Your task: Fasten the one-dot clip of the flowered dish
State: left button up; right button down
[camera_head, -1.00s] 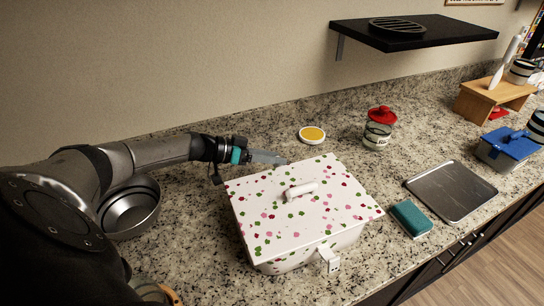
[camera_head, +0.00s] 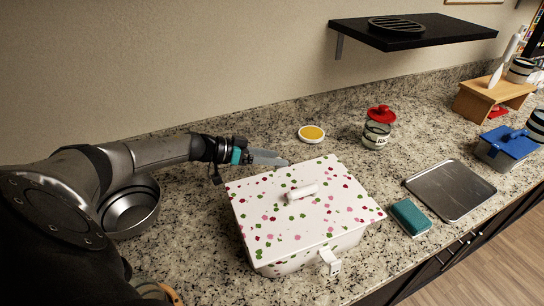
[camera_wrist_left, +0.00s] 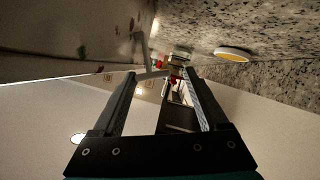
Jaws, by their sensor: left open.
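The flowered dish (camera_head: 300,248) is a white box with a lid (camera_head: 270,215) covered in green, red and pink flowers and a white handle on top. A white clip (camera_head: 330,263) hangs at its front side, sticking out a little; I cannot read its dots. My left gripper (camera_head: 270,159) is open behind the dish's back left corner, pointing right along the back side. In the left wrist view, the open fingers (camera_wrist_left: 155,85) have a pale bar-like part (camera_wrist_left: 152,74), perhaps the back clip, near their tips. I cannot tell whether they touch it. My right gripper is out of view.
A yellow-topped round dish (camera_head: 312,133) and a red-lidded jar (camera_head: 378,128) stand behind the dish. A teal sponge (camera_head: 411,217) and a metal tray (camera_head: 451,191) lie at right. Metal bowls (camera_head: 130,208) sit left, under my arm. A black shelf (camera_head: 415,33) hangs above.

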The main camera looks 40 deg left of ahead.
pick_arm(q)
jog(key=p+v, duration=0.2)
jog(key=v, duration=1.3)
jog(key=shift+s, duration=0.1)
jog(key=b+x, duration=1.2)
jog(key=x, duration=0.2)
jog(key=shift+s+d+n, duration=0.25)
jog(key=shift+n, duration=0.05)
dwell(0.6)
jog(key=shift+f, duration=0.1)
jog(key=shift+c, duration=0.2)
grip_shut()
dwell(0.3)
